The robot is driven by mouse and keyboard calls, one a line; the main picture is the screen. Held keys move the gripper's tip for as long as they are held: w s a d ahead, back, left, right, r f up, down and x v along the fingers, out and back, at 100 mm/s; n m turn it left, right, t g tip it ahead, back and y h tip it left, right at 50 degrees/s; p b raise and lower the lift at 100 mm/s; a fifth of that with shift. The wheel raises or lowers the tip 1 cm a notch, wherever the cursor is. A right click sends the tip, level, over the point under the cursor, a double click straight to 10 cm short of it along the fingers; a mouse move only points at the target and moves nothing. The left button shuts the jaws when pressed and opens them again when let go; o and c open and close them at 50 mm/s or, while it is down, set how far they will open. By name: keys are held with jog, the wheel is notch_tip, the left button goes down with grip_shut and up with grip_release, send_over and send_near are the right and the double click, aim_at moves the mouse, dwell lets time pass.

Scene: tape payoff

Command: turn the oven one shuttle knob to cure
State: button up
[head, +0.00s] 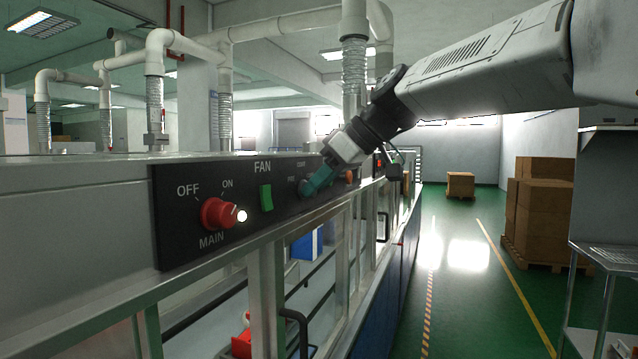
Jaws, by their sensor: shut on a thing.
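The black control panel (250,225) runs along the oven's upper front edge. My gripper (311,187) reaches down from the upper right, its teal fingers against the panel right of the green FAN switch. It is shut on a small grey knob (304,188), the shuttle knob by its place, and the fingers hide most of it. Small labels sit above and left of this knob, too small to read surely. I cannot tell which way the knob points.
The red MAIN knob (218,214), marked OFF and ON, has a lit white lamp (242,216) beside it. The green FAN switch (266,198) is between it and my gripper. An orange part (350,176) lies just right.

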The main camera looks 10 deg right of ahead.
jog(key=m+g+y, duration=0.1)
jog(key=g+y, duration=0.1)
jog(key=m+g+y, duration=0.2)
jog(key=w+m+g+y, duration=0.1)
jog(key=m+g+y, duration=0.1)
jog(key=shift+d+f, duration=0.3)
jog(key=shift+d, duration=0.1)
dwell(0.6)
jog(key=shift+y, duration=0.3)
jog(key=o, duration=1)
jog(key=shift+g, duration=0.3)
